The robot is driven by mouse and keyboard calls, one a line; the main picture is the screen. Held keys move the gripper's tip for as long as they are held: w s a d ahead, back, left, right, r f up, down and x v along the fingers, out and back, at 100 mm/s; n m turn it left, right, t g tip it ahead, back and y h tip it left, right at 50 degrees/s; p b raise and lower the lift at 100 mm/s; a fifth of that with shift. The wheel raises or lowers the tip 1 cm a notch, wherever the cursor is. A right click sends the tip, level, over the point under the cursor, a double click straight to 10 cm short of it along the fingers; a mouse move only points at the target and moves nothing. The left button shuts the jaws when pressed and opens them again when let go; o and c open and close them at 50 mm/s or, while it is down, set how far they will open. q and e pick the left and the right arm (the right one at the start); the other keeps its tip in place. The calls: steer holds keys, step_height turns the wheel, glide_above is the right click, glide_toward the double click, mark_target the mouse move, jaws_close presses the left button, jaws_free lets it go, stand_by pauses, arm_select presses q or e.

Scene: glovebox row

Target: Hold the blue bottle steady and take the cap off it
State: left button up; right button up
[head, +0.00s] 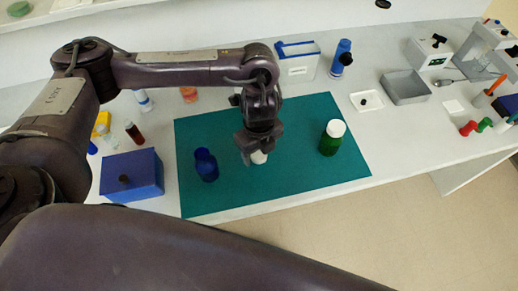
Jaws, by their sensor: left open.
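The blue bottle (207,167) stands upright on the left part of the teal mat (285,185). Its top looks dark blue, and no white cap shows on it. My left gripper (250,153) is open, pointing down over the mat to the right of the blue bottle and apart from it. A small white round piece, which looks like a cap (259,157), shows right at the fingertips, low over or on the mat. The fingers partly hide it, and I cannot tell whether they touch it. My right gripper is not in view.
A green bottle (330,142) with a white cap stands on the mat's right part. A blue box (131,178) stands left of the mat. Behind are a blue-rimmed white container (298,68), another blue bottle (341,60) and a grey tray (405,88). The mat's front is clear.

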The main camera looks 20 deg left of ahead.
mark_target(259, 153)
arm_select(q)
steer(key=shift+r, duration=0.5)
step_height(259, 153, up, 11)
steer(key=p, duration=0.1)
steer(key=shift+r+p, duration=0.2)
steer(key=shift+p, duration=0.2)
